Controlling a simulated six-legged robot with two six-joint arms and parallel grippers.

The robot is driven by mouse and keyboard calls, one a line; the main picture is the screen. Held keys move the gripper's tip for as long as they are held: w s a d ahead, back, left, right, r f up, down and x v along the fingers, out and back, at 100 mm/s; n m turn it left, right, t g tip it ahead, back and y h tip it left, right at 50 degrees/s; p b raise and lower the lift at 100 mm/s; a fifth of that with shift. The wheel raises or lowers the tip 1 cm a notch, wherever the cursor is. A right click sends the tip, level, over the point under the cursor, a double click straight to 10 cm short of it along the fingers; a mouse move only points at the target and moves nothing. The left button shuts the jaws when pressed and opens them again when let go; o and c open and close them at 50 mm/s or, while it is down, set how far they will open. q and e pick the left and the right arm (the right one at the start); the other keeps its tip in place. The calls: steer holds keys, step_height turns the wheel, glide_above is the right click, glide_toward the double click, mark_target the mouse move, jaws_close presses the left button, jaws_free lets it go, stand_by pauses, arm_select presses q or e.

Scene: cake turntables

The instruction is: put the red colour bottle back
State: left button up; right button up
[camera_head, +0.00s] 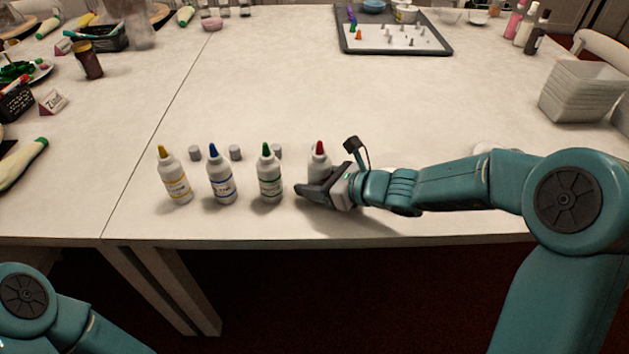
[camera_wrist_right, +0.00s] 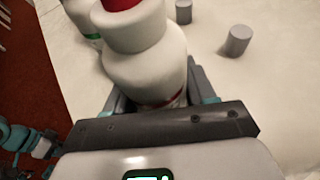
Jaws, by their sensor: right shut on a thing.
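The red colour bottle (camera_head: 319,160) is a white bottle with a red tip, upright at the right end of a row of bottles on the table. My right gripper (camera_head: 312,190) reaches in from the right and is shut around its lower body. In the right wrist view the bottle (camera_wrist_right: 145,60) fills the space between the fingers (camera_wrist_right: 150,98), its red cap cut off at the top. The bottle's base is hidden by the gripper, so I cannot tell if it touches the table. My left gripper is not in view; only part of my left arm shows at lower left.
Green (camera_head: 269,175), blue (camera_head: 221,178) and yellow (camera_head: 174,178) tipped bottles stand to the left. Several small grey cylinders (camera_head: 235,153) sit behind them. A tray (camera_head: 447,48) lies at the back and stacked pale containers (camera_head: 577,92) stand at right. The table's middle is clear.

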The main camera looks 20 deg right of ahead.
steer(key=o, duration=0.3)
steer(key=shift+f, duration=0.15)
steer(key=o, duration=0.4)
steer(key=shift+r, duration=0.3)
steer(key=p+v, duration=0.3)
steer(key=v, duration=0.9)
steer(key=shift+s, duration=0.1)
steer(key=shift+f, duration=0.1)
